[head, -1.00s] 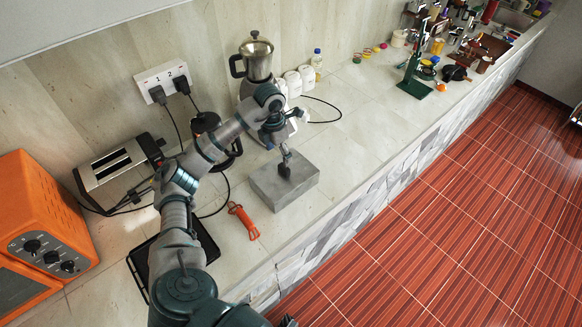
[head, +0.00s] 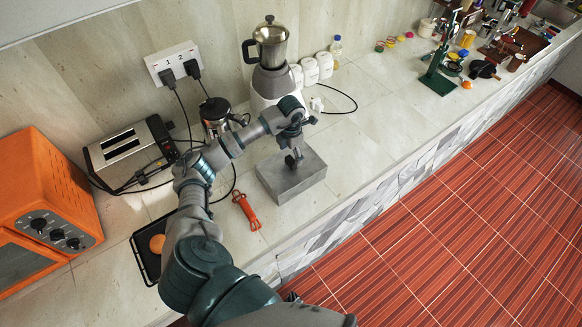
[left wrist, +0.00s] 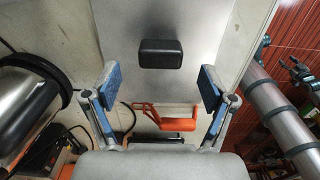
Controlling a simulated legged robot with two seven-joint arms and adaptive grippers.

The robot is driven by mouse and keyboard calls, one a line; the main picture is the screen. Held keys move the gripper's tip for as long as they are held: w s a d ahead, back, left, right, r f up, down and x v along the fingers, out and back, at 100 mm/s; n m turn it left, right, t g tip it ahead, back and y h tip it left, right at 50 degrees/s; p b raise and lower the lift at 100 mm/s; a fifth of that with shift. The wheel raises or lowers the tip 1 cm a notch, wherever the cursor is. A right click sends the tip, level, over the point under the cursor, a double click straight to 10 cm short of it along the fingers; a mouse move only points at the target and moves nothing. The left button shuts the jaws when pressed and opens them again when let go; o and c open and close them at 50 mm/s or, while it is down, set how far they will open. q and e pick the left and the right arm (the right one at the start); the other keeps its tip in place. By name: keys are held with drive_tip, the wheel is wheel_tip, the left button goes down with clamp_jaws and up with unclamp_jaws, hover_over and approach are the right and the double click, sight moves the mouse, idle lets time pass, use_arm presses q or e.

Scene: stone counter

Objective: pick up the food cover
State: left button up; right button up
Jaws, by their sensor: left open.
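The food cover looks like a grey box (head: 302,181) with a small dark handle on top, standing on the counter. My left gripper (head: 293,157) is just above the top of the box, and its arm partly hides the handle in the head view. In the left wrist view, my left gripper (left wrist: 160,86) is open, its two blue-padded fingers wide apart. The black handle (left wrist: 160,54) shows between and beyond the fingertips, not gripped. The grey top (left wrist: 185,25) of the cover shows around it. What may be my right gripper (left wrist: 300,73) is small at the right.
An orange-red tool (head: 246,211) lies left of the box. A coffee maker (head: 270,75), white canisters (head: 310,71) and a cable stand behind. A toaster (head: 125,155), an orange oven (head: 40,200) and a black tray (head: 141,252) are left.

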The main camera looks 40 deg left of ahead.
sight(291, 160)
use_arm(q)
drive_tip(key=shift+w+f+p, duration=0.1)
drive_tip(key=shift+f+p, duration=0.65)
drive_tip(key=shift+f, duration=1.95)
drive_tip(key=shift+d, duration=0.1)
drive_tip(key=c, duration=1.3)
